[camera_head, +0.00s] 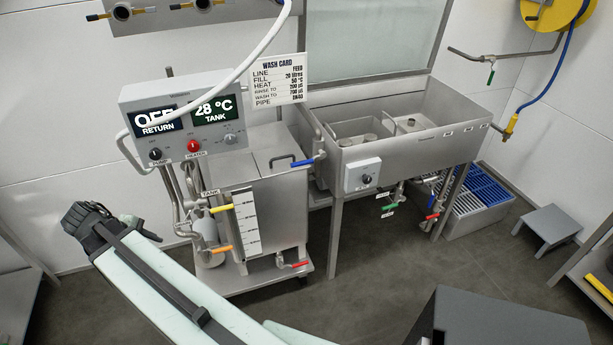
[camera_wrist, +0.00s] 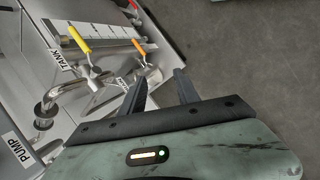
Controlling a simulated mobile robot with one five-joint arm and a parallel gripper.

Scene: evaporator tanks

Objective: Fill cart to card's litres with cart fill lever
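The wash card (camera_head: 278,82) on the cart reads FEED, FILL 20 litres, HEAT 50 °C. The steel cart tank (camera_head: 279,210) stands on a low wheeled base, with a white level scale (camera_head: 246,225) on its front; I cannot read a liquid level. A yellow lever (camera_head: 221,208) sits by the TANK label, with an orange lever (camera_head: 222,248) below. A blue lever (camera_head: 301,162) is at the tank's upper right; which lever is the cart fill cannot be told. My gripper (camera_head: 82,214) is left of the cart; in the wrist view (camera_wrist: 160,88) its fingers are apart and empty.
The control box (camera_head: 185,113) shows OFF return and 28 °C tank. A steel sink (camera_head: 400,152) stands right of the cart. A red lever (camera_head: 293,264) is low on the cart. A small step stool (camera_head: 548,224) is at right. Floor in front is mostly clear.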

